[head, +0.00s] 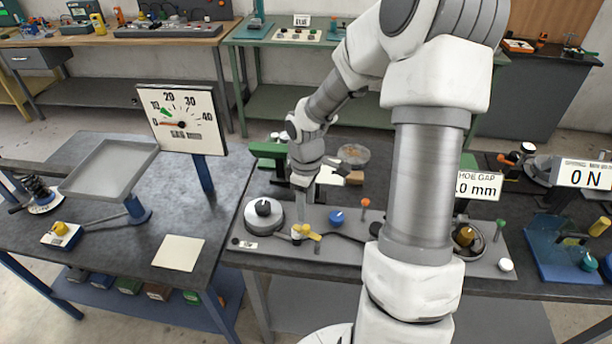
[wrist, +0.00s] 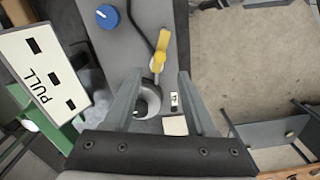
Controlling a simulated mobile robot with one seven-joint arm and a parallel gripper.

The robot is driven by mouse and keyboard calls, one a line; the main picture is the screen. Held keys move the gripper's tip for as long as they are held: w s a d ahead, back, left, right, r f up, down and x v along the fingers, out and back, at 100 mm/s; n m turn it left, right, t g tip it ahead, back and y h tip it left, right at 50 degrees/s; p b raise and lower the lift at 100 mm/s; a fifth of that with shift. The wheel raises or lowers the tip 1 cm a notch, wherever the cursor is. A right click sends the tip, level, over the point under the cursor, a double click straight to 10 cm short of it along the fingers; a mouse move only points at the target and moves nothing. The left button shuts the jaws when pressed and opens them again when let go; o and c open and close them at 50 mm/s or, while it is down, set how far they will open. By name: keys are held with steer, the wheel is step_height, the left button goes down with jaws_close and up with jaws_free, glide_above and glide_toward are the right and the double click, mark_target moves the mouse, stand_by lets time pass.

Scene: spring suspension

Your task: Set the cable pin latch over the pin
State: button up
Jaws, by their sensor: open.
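A yellow lever-like part (head: 312,235), likely the latch, lies on the grey panel (head: 345,250) with a dark cable running right from it. In the wrist view the yellow part (wrist: 163,46) is upper middle, just beyond the fingertips. I cannot make out the pin clearly. My gripper (head: 301,205) points down above the panel, a little behind the yellow part. In the wrist view my gripper (wrist: 161,73) is open, its fingers apart with nothing held. A round grey base with a dark knob (head: 263,208) is left of it.
A blue knob (head: 336,217) and an orange-topped post (head: 365,203) stand on the panel right of the yellow part. A dial gauge (head: 182,120) rises at the left. A white PULL sign (wrist: 42,82) is left in the wrist view. Open floor lies before the bench.

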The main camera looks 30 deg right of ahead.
step_height(320, 180, up, 10)
steer(key=shift+f, duration=0.15)
stand_by(0.5)
